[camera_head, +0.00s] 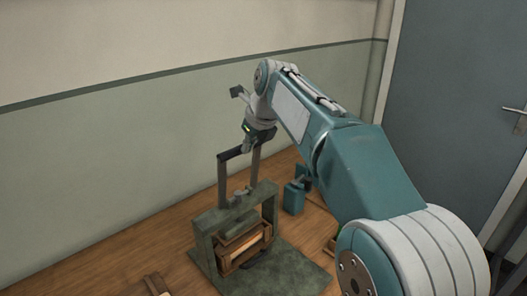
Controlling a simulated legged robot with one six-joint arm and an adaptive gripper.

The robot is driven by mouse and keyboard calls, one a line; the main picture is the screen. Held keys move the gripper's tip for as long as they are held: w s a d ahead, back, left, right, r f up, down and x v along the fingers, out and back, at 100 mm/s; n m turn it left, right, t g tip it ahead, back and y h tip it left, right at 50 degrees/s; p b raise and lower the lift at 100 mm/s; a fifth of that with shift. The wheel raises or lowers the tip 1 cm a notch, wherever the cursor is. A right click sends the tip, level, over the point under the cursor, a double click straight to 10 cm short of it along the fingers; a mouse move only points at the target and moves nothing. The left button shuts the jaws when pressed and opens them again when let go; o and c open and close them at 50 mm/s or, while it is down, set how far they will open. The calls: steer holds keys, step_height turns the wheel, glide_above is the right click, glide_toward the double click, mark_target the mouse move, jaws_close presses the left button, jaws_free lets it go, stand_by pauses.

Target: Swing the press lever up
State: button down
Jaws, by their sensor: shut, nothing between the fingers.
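The press (268,196) is a grey-green frame on a flat base plate, standing on the wooden table. Its lever (222,180) has two upright grey arms joined at the top by a dark crossbar (236,152). The lever stands roughly upright above the frame. My gripper (246,147) is at the right part of the crossbar, near its upper side. It looks shut, with nothing held; its fingertips are small and I cannot tell if they touch the bar. A wooden block or box (244,246) sits inside the press frame.
A teal container (294,197) stands behind the press to the right, partly beside my arm. A small wooden piece (157,284) lies at the front left. The wooden table (130,255) is bare left of the press. A wall is behind, a grey door (460,90) at right.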

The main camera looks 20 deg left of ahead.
steer(key=a, duration=0.2)
steer(key=shift+w+a, duration=0.3)
steer(key=shift+w, duration=0.1)
steer(key=shift+w+d+r+g+h, duration=0.1)
steer(key=shift+w+r+g+h, duration=0.1)
steer(key=shift+w+g+h, duration=0.3)
steer(key=shift+w+a, duration=0.2)
steer(key=shift+a, duration=0.4)
steer(key=shift+w+a, duration=0.2)
steer(key=shift+a, duration=0.4)
steer(key=shift+w, duration=0.1)
steer(key=shift+a, duration=0.2)
steer(key=shift+d+r, duration=0.1)
steer(key=shift+d, duration=0.05)
